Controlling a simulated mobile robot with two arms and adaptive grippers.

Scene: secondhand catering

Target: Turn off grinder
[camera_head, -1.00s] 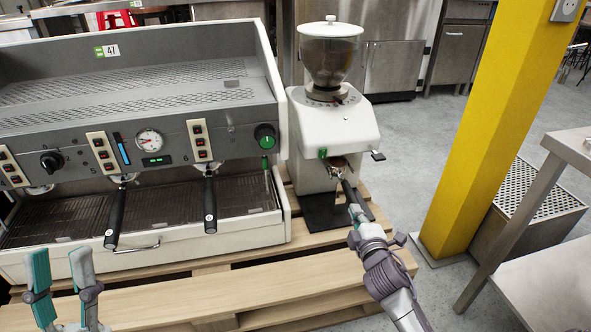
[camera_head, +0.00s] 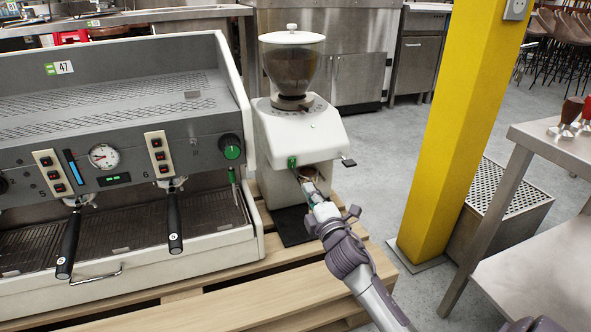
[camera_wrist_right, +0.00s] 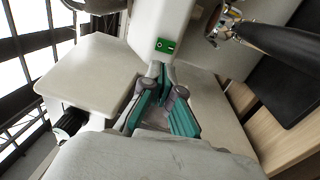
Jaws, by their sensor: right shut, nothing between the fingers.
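The grinder (camera_head: 305,138) is white with a clear bean hopper (camera_head: 291,68) on top and stands on a wooden pallet right of the coffee machine. Its green switch (camera_head: 292,162) is on the front. The switch (camera_wrist_right: 165,45) shows lit green in the right wrist view, just beyond my fingertips. My right gripper (camera_head: 308,184) is shut and empty, close to the grinder's front, just below and right of the switch. In the wrist view my right gripper (camera_wrist_right: 158,68) points at the switch; I cannot tell if they touch. My left gripper is out of view.
The grey coffee machine (camera_head: 120,110) with black-handled portafilters stands close on the left. A portafilter (camera_wrist_right: 275,40) sits beside my right gripper in the wrist view. A yellow pillar (camera_head: 450,130) and a steel table (camera_head: 560,140) stand to the right.

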